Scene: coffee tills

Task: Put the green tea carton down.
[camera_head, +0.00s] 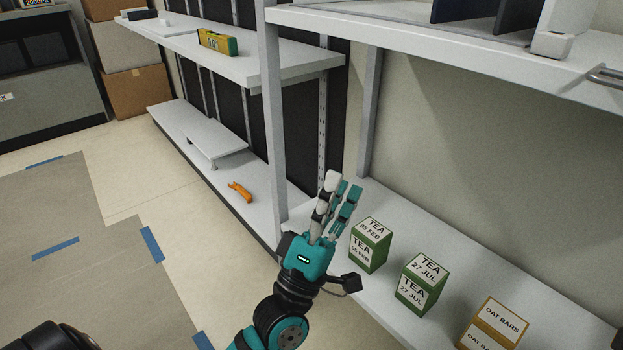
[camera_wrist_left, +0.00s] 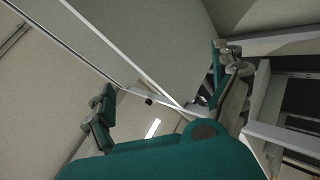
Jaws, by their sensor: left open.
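Two green tea cartons with white labels stand upright on the low shelf in the head view. One tea carton (camera_head: 371,247) is marked "05 FEB". The other tea carton (camera_head: 423,284), to its right, is marked "27 JUL". My left gripper (camera_head: 338,188) is just left of the 05 FEB carton with its fingers pointing up. It is open and nothing shows in it. In the left wrist view the fingers of my left gripper (camera_wrist_left: 165,88) are spread wide with no carton between them. My right gripper is not in view.
An oat bars box (camera_head: 492,322) stands on the low shelf (camera_head: 457,247), right of the cartons. A grey post (camera_head: 272,130) rises beside my left gripper. An upper shelf (camera_head: 420,38) overhangs the low one. An orange tool (camera_head: 240,191) lies on the shelf at left.

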